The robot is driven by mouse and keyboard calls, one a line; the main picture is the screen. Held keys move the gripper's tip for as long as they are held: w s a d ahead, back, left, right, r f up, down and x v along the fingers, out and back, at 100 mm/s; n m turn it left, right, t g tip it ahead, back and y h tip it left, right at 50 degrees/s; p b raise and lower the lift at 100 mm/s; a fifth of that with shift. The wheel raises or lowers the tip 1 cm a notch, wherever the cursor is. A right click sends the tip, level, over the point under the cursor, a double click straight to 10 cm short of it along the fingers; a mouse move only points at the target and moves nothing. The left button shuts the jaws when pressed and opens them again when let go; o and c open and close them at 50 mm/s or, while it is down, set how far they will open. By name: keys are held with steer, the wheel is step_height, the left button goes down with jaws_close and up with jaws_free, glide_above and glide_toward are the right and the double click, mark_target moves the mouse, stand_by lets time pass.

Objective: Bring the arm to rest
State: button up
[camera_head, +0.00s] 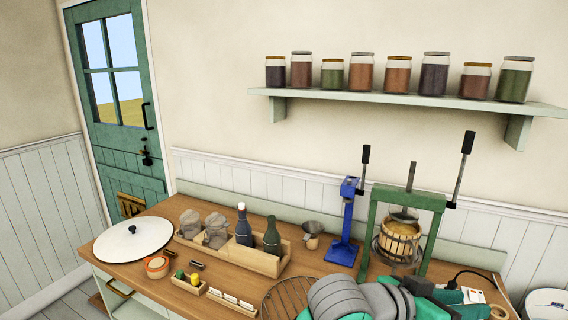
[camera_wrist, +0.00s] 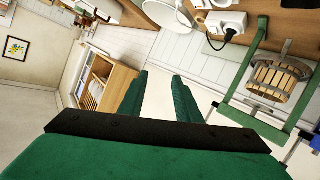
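My gripper (camera_wrist: 160,76) shows in the wrist view as two green fingers standing apart. Only pale background shows between them, so it is open and empty. My grey and green arm crosses the bottom right of the head view, in front of the wooden worktop (camera_head: 150,212). In that view the fingers cannot be made out clearly. The green press (camera_head: 378,215) with its wooden slatted basket (camera_head: 399,240) stands behind the arm; the basket also shows at the right of the wrist view (camera_wrist: 274,79).
A blue lever tool (camera_head: 344,225) stands left of the press. A wooden crate (camera_head: 240,258) holds bottles and jars. A white round lid (camera_head: 133,241) lies at the left. A wire rack (camera_head: 284,296) is beside my arm. A shelf (camera_head: 400,98) with several jars hangs above.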

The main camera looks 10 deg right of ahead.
steer(key=w+a+f+n+t+h, duration=0.3)
steer(key=w+a+f+n+t, duration=0.3)
steer(key=w+n+t, duration=0.25)
steer(key=s+a+f+n+t+y, duration=0.1)
steer(key=a+f+n+t+y, duration=0.75)
steer(key=a+f, duration=0.5)
steer(key=s+a+f+n+g+y, duration=0.1)
steer(key=s+a+f+y, duration=0.7)
steer(key=s+f, duration=0.4)
steer(key=s+a+f+m+g, duration=0.1)
steer(key=s+a, duration=0.3)
steer(key=s, duration=0.4)
steer(key=s+a+f+m+y, duration=0.1)
steer(key=s+a+f+m, duration=0.1)
steer(key=s+a, duration=0.3)
steer(key=s+m, duration=0.1)
steer(key=s, duration=0.3)
steer(key=shift+f+g, duration=0.4)
